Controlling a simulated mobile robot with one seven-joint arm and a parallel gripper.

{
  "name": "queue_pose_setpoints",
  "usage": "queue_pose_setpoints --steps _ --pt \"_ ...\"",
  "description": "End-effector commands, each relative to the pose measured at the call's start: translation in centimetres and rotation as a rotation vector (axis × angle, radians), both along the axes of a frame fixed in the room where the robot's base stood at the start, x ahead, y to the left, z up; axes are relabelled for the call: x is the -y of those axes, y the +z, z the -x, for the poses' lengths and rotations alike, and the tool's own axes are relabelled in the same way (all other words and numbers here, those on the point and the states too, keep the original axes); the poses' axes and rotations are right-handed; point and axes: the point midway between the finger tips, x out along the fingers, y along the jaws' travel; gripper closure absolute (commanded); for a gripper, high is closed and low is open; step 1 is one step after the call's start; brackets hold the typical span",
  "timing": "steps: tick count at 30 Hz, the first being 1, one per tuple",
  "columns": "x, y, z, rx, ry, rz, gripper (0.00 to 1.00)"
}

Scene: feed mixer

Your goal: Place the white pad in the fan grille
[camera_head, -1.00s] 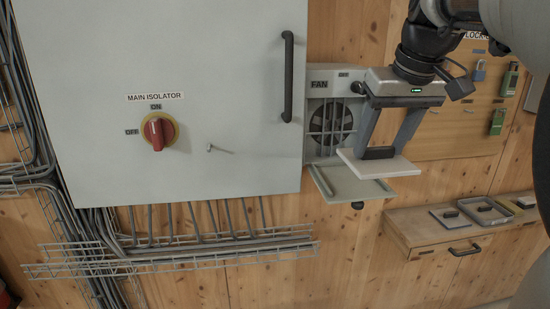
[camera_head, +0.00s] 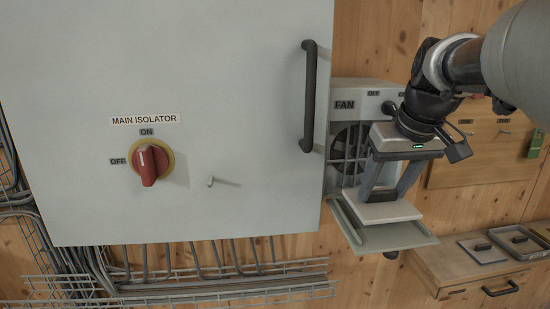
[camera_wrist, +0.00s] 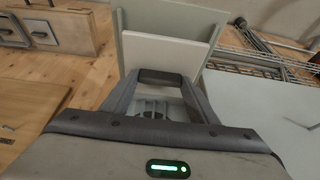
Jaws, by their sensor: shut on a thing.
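The white pad (camera_head: 384,209) is a flat square plate with a dark grip block on its face. My gripper (camera_head: 378,194) is shut on that block and holds the pad level, just over the open fan grille cover (camera_head: 398,237). In the wrist view the pad (camera_wrist: 165,56) lies in front of the larger grey-green cover (camera_wrist: 150,14), within its side edges. I cannot tell whether the pad touches the cover. The fan housing (camera_head: 347,103) marked FAN is behind my gripper, with its round fan opening (camera_head: 350,145) partly hidden.
The grey cabinet (camera_head: 240,60) with a black handle (camera_head: 309,95) and red isolator switch (camera_head: 149,164) stands left of the fan. A wooden shelf (camera_head: 440,272) with flat framed pads is at lower right. Wire cable trays (camera_head: 200,293) run below the cabinet.

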Motion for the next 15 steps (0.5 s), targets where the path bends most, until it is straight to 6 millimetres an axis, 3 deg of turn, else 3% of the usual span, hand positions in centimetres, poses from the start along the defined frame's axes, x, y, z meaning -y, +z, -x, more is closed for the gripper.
queue_pose_setpoints --steps 6,15 --pt "-0.2 -2.2 0.1 0.008 0.003 0.003 0.68" --pt "-0.2 -2.5 0.1 0.008 0.003 0.003 0.68"
